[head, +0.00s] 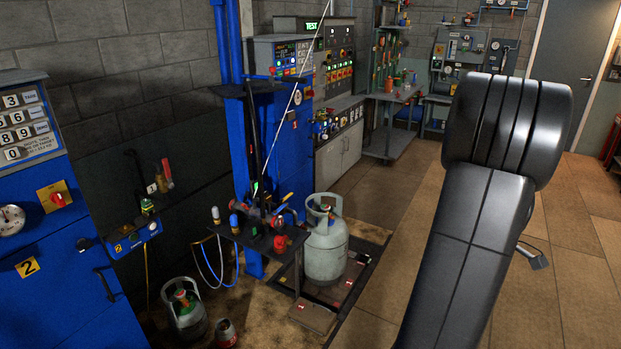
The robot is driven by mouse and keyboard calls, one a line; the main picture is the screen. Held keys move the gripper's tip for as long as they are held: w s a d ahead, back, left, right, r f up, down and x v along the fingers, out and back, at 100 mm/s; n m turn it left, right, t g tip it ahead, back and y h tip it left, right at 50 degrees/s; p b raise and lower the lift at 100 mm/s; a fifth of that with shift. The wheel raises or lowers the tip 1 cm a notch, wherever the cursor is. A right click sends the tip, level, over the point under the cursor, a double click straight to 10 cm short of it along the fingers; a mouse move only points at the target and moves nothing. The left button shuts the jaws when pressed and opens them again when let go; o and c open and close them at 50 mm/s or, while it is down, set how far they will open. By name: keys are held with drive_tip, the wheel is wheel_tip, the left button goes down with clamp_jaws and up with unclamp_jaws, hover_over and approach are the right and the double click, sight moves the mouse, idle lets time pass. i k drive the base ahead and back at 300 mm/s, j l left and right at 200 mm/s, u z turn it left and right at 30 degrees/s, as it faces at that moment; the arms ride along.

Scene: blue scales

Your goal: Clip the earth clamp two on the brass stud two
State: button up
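I cannot pick out earth clamp two or brass stud two for certain in the head view. A red-handled piece (167,173) and a dark piece with a white tag (152,188) are on the wall at the left. Below them is a small blue panel (128,243) with small fittings, too small to make out. My own dark arm link fills the right middle. My gripper is not in view.
A grey gas cylinder (326,250) stands on a floor platform (352,296). A smaller cylinder (184,312) stands on the floor at the left. A small cluttered table (262,240) adjoins the blue column (250,150). The tiled floor (400,225) is clear in the middle.

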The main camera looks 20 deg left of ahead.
sight(146, 206)
drive_tip(key=i+j+u, duration=0.1)
drive_tip(key=i+u, duration=0.2)
drive_tip(key=u, duration=0.15)
drive_tip(key=i+u, duration=0.45)
drive_tip(key=i+l+u, duration=0.15)
drive_tip(key=u, duration=0.25)
drive_tip(key=i+l+u, duration=0.2)
drive_tip(key=u, duration=0.25)
drive_tip(key=i+u, duration=0.3)
drive_tip(key=u, duration=0.15)
drive_tip(key=i+l+u, duration=0.2)
drive_tip(key=u, duration=0.25)
drive_tip(key=i+l+u, duration=0.25)
drive_tip(key=u, duration=0.25)
drive_tip(key=i+l+u, duration=0.2)
drive_tip(key=u, duration=0.25)
drive_tip(key=i+l+u, duration=0.15)
drive_tip(key=l+u, duration=0.15)
drive_tip(key=l, duration=0.2)
drive_tip(key=i, duration=0.05)
